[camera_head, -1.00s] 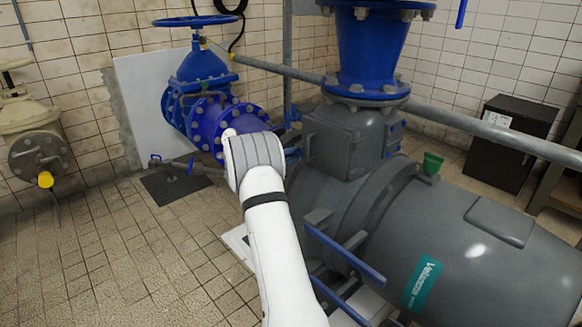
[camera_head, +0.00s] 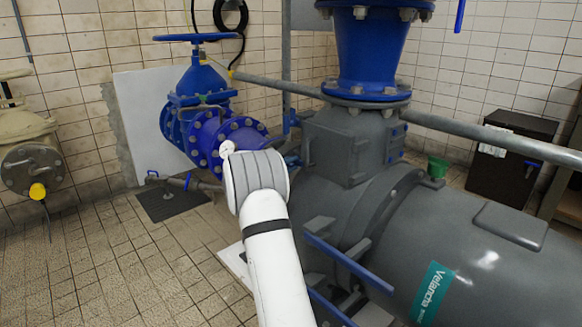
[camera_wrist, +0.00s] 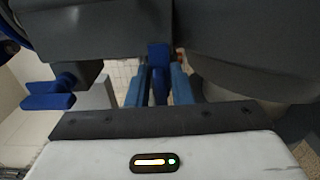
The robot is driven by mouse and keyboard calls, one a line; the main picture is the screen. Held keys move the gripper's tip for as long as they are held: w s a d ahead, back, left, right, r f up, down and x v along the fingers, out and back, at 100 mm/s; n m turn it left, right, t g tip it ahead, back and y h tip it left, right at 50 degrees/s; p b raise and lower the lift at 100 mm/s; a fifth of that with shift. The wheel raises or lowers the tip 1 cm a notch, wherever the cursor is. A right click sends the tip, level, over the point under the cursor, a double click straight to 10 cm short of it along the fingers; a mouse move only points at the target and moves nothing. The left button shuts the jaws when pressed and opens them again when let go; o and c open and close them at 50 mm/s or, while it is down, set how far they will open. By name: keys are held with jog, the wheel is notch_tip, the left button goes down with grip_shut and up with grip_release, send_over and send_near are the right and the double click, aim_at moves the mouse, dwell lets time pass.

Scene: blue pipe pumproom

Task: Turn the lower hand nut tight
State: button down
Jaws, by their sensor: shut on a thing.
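In the wrist view my gripper (camera_wrist: 160,92) has its two blue fingers close together around a narrow blue part, which looks like a hand nut (camera_wrist: 159,56), under the grey pump housing. Its lower end is between the fingers, and I cannot tell how far it is screwed in. A second blue winged hand nut (camera_wrist: 46,95) stands apart to the left, on a dark grey bracket. In the head view my white arm reaches toward the side of the grey pump (camera_head: 340,140). My wrist hides the fingers and the held nut there.
A blue valve with a handwheel (camera_head: 195,38) and flange stands behind my wrist. Two blue bars (camera_head: 348,262) stick out from the pump's near side, close to my arm. A dark cabinet (camera_head: 510,155) stands at the right.

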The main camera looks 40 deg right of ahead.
jog(key=shift+f, duration=0.15)
jog(key=c, duration=1.5)
grip_release()
jog(key=shift+a, duration=0.1)
jog(key=a+p, duration=0.1)
jog(key=a, duration=0.4)
jog(key=a+p, duration=0.1)
jog(key=a, duration=0.1)
jog(key=shift+s+a+p, duration=0.3)
jog(key=shift+a, duration=0.05)
